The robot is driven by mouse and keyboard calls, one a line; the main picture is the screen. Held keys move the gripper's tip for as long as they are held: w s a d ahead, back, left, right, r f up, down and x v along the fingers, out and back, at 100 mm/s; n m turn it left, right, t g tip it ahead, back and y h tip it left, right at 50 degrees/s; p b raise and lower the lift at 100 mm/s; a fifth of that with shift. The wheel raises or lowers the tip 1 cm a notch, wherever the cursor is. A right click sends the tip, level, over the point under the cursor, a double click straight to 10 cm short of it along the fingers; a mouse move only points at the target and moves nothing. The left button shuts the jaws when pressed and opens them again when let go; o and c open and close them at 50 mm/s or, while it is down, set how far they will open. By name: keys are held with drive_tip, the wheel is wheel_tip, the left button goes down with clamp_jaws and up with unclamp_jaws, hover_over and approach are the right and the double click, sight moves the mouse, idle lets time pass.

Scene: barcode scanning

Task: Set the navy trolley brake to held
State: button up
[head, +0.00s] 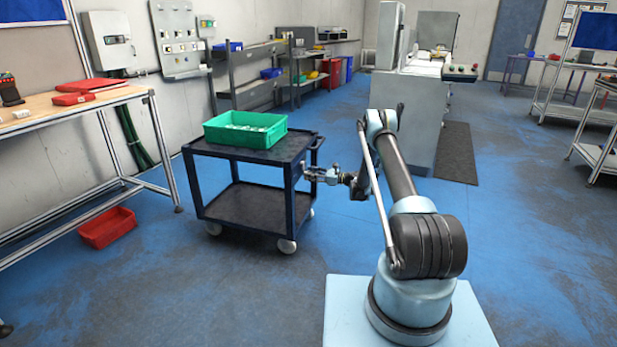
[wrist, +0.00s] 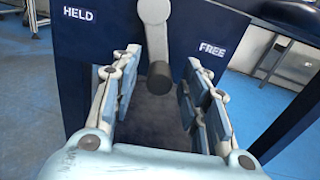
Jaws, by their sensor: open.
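The navy trolley (head: 245,235) stands left of my arm in the head view. Its brake lever (wrist: 156,30) is a grey bar with a dark round knob (wrist: 159,76), seen in the wrist view. The lever hangs almost straight down between the HELD label (wrist: 77,14) on the left and the FREE label (wrist: 212,50) on the right. My gripper (wrist: 159,100) is open, with one finger on each side of the knob and visible gaps on both sides. In the head view my gripper (head: 318,174) is at the trolley's right side; the lever is too small to make out there.
A green crate (head: 245,140) stands on the trolley's top shelf. A red bin (head: 107,228) is on the floor under the workbench (head: 110,95) at the left. A large grey machine (head: 412,100) stands behind my arm. The blue floor in front of the trolley is clear.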

drive_tip(key=shift+x, duration=0.8)
